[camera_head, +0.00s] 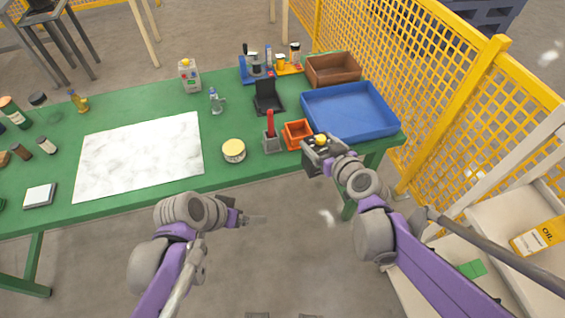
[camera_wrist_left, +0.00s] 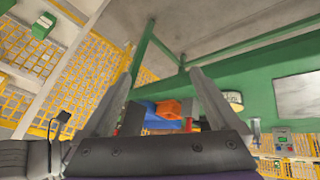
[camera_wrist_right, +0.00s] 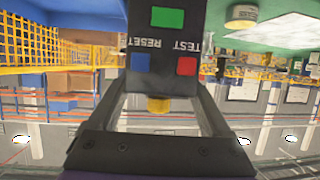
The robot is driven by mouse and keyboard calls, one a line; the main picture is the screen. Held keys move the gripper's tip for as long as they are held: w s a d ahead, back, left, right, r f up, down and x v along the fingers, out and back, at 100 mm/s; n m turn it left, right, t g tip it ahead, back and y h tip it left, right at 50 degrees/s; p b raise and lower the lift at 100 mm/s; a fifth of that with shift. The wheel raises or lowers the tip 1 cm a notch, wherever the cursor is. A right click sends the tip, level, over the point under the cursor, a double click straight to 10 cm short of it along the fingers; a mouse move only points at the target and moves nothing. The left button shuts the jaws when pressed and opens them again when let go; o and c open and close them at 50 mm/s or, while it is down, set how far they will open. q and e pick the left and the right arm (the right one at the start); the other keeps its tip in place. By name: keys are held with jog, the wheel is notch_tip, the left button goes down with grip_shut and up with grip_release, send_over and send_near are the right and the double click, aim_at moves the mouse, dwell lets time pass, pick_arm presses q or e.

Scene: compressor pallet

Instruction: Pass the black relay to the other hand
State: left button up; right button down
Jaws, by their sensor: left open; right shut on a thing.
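The black relay (camera_wrist_right: 165,45) is a dark box with a green panel, a blue and a red button marked RESET and TEST, and a yellow knob. My right gripper (camera_wrist_right: 168,100) is shut on it. In the head view the relay (camera_head: 314,165) is held by the bench's front edge, near the orange bin, and the gripper partly hides it. My left gripper (camera_head: 260,220) is open and empty, in front of the bench and to the left of the relay, well apart from it. Its two fingers also show in the left wrist view (camera_wrist_left: 168,90).
The green bench (camera_head: 120,95) carries a blue tray (camera_head: 350,110), an orange bin (camera_head: 298,134), a grey holder with a red handle (camera_head: 270,130), a round tin (camera_head: 233,151) and a white marble sheet (camera_head: 140,150). A yellow mesh fence (camera_head: 450,110) stands right. Space between my grippers is clear.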

aim_at(320, 153)
pick_arm(q)
jog(key=w+d+r+m+t+h, duration=0.1)
jog(key=w+d+m+h, duration=0.35)
jog(key=w+h, duration=0.2)
jog(key=w+d+r+m+t+h, duration=0.1)
jog(key=w+d+m+h, duration=0.3)
jog(key=w+m+h, duration=0.25)
jog(key=shift+n+y, duration=0.4)
jog(key=x, duration=1.2)
jog(key=shift+w+a, duration=0.25)
jog(key=shift+w, duration=0.15)
jog(key=c, duration=1.6)
pick_arm(e)
grip_release()
